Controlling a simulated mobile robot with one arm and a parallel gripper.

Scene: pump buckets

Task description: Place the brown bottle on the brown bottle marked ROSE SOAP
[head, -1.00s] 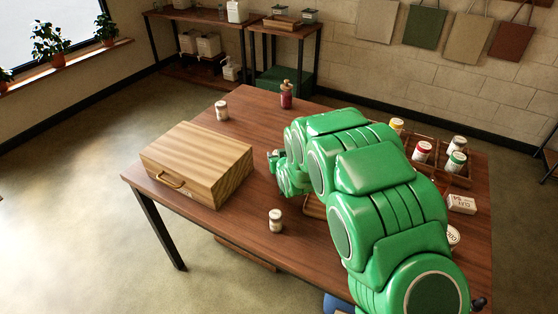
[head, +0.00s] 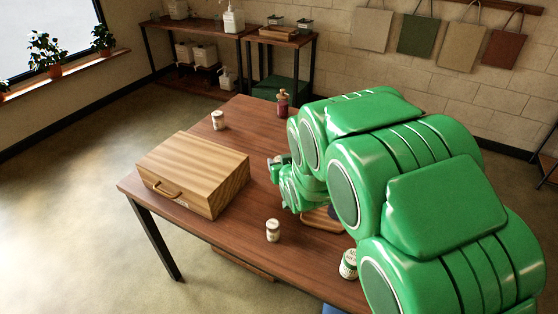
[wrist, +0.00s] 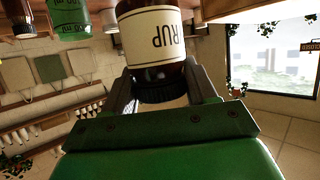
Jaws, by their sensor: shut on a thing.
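My gripper (wrist: 158,84) is shut on a brown bottle (wrist: 150,60) by its dark ribbed cap, in the wrist view. The bottle's cream label shows letters like "RUP", upside down in the picture. In the head view my gripper (head: 277,165) is partly hidden by my green arm, and the held bottle cannot be made out. A red-brown bottle (head: 283,104) with a pump top stands at the table's far edge, behind and apart from my gripper. Its marking is too small to read, so I cannot tell if it is ROSE SOAP.
A wooden case (head: 195,172) lies on the table's left. Small white jars stand behind it (head: 218,120), in front (head: 273,230) and near my arm (head: 349,264). A green container (wrist: 70,20) shows in the wrist view. My arm hides the table's right side.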

